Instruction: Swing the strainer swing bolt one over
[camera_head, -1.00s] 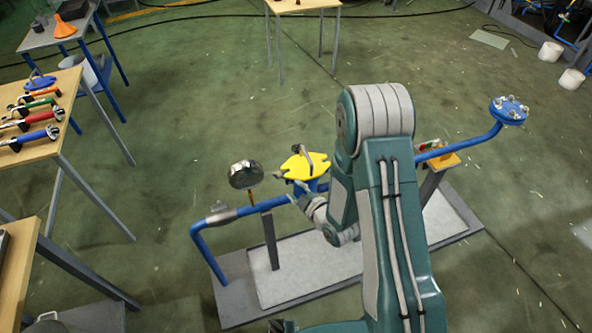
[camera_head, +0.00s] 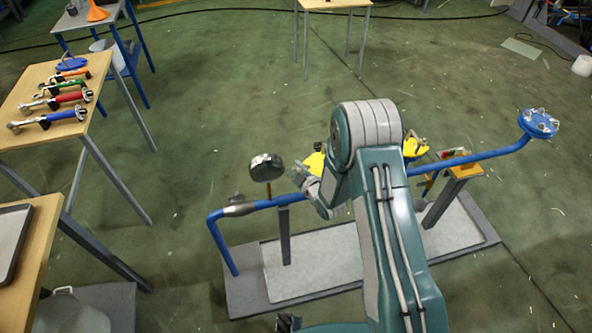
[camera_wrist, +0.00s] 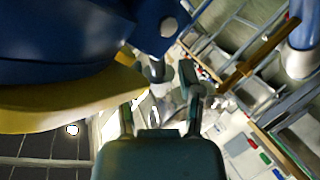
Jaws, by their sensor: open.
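The strainer on the blue pipe has a yellow cover, partly hidden behind my arm. One yellow part (camera_head: 314,161) shows left of my arm in the head view and another (camera_head: 413,147) shows right of it. In the wrist view a yellow edge (camera_wrist: 70,110) lies under a dark blue body (camera_wrist: 60,50), both close at left. My gripper (camera_wrist: 171,80) is open beside this blue and yellow part.
The blue pipe (camera_head: 480,157) runs across a grey stand and ends at a blue flange (camera_head: 538,122). A wooden table (camera_head: 37,88) with several wrenches stands at left.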

